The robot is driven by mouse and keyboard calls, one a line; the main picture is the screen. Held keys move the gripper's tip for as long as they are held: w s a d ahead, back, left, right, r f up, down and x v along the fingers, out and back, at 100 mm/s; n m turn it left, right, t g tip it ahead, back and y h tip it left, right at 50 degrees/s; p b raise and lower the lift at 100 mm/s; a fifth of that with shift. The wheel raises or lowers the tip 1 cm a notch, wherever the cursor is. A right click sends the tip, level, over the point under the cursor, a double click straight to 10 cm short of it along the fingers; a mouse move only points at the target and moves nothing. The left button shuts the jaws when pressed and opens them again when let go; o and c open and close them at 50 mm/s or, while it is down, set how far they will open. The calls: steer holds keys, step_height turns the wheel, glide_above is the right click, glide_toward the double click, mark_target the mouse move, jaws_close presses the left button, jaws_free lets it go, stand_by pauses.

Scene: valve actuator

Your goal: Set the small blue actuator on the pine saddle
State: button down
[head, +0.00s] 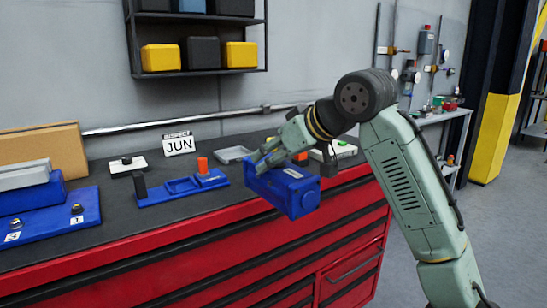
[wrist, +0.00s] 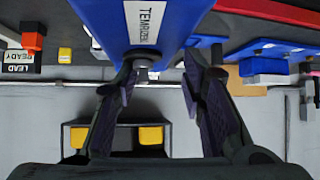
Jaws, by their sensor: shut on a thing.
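A blue actuator (head: 290,190) with a pale label is in my gripper (head: 264,160), above the front edge of the dark bench top. I cannot surely make out a pine saddle. A tan, wood-coloured block (head: 55,148) stands at the back left of the bench, partly behind blue and grey pieces.
A blue plate (head: 60,222) marked with numbers is at the far left. A shelf (head: 197,72) hangs above. Red drawers (head: 200,260) form the front.

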steer(key=s+f+m+t+h, duration=0.1)
steer(key=s+f+m+h, duration=0.1)
steer(key=f, duration=1.9)
steer(key=s+f+m+t+h, duration=0.1)
steer(key=s+f+m+h, duration=0.1)
steer(key=f, duration=1.9)
steer(key=s+f+m+h, duration=0.1)
steer(key=f+m+h, duration=0.2)
steer(key=f, duration=1.8)
steer(key=shift+s+a+f+m+t, duration=0.15)
steer(key=shift+s+m+t, duration=0.25)
steer(key=shift+m, duration=0.4)
steer(key=shift+w, duration=0.15)
